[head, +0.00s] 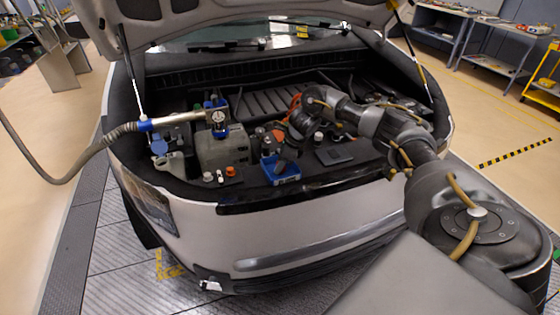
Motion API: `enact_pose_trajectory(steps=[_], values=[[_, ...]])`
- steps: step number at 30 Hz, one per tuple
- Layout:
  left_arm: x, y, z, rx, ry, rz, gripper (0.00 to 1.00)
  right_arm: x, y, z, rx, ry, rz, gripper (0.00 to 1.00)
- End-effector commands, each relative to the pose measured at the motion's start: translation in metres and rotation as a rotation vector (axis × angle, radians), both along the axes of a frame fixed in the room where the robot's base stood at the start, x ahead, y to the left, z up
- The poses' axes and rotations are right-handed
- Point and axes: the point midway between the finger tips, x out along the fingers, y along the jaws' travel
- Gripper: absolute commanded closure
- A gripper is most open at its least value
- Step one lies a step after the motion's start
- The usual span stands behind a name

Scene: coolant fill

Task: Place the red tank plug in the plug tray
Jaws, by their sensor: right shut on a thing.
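My right gripper (281,157) reaches in from the right and points down at the blue plug tray (287,180). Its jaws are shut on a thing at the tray. The fingers and the held thing are small and dark here, so I cannot make out the red tank plug between them or tell whether it touches the tray. The tray sits on the front ledge of the engine bay. My left gripper is out of view.
A hose (95,150) with a blue-collared nozzle (185,119) reaches over the grey tank (222,150). An orange cap (230,171) and small white caps lie left of the tray. A dark flat pad (334,156) lies right. The raised hood (180,18) hangs above.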

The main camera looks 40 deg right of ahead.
Motion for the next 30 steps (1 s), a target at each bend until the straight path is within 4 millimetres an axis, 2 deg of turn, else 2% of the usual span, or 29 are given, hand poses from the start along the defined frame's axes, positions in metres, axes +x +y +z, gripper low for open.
enact_pose_trajectory(steps=[9,10,14,26,30], values=[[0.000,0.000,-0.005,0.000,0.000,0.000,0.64,0.000,0.000,-0.005,0.000,0.000,0.001,0.80],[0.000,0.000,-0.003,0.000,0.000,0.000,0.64,0.000,0.000,-0.003,0.000,0.000,0.001,0.62],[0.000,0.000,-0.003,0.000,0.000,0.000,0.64,0.000,0.000,-0.002,0.000,0.000,0.000,0.45],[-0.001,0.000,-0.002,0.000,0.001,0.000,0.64,-0.001,-0.002,0.004,0.000,-0.002,0.001,0.44],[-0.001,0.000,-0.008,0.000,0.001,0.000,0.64,-0.007,-0.008,0.025,-0.002,-0.005,0.001,0.44]])
